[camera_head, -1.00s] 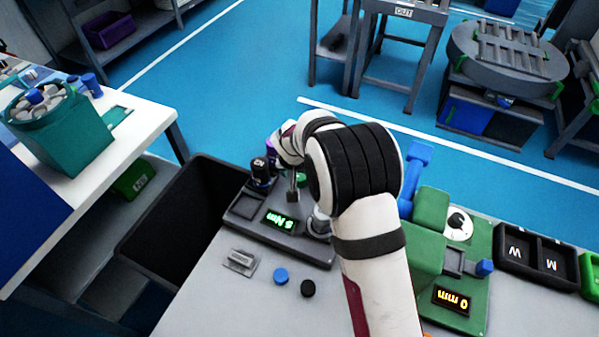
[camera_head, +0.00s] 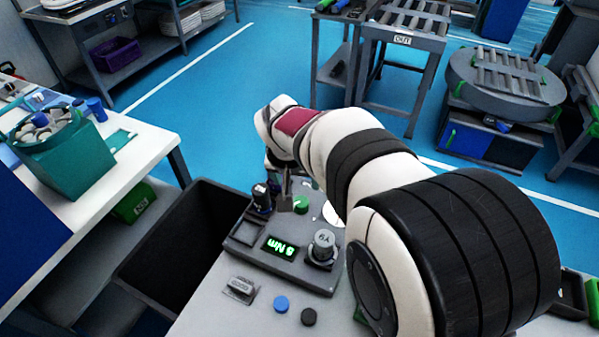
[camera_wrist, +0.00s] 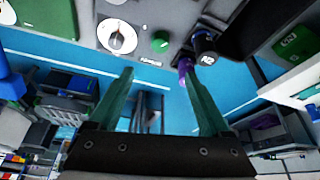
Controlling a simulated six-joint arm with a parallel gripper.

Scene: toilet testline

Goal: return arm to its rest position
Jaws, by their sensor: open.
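My gripper (camera_wrist: 165,85) shows in the wrist view as two teal fingers spread wide apart, with nothing between them. Beyond the fingertips are the blue floor and the underside of the scene, seen at a steep tilt. In the head view my arm reaches from the lower right up to the middle. Its wrist end hangs behind the grey tester (camera_head: 285,262) with the green display. The gripper itself is mostly hidden there by my wrist, so its fingertips are not clear. It appears near the tester's far edge, close to the black-capped cylinder (camera_head: 261,199) and the green button (camera_head: 301,204).
A dark open bin (camera_head: 165,270) stands left of the tester. A grey knob (camera_head: 322,246) sits on the tester. A blue disc (camera_head: 281,304) and a black disc (camera_head: 309,317) lie in front. A teal bin (camera_head: 68,160) stands on the white table at left. My arm hides much of the right bench.

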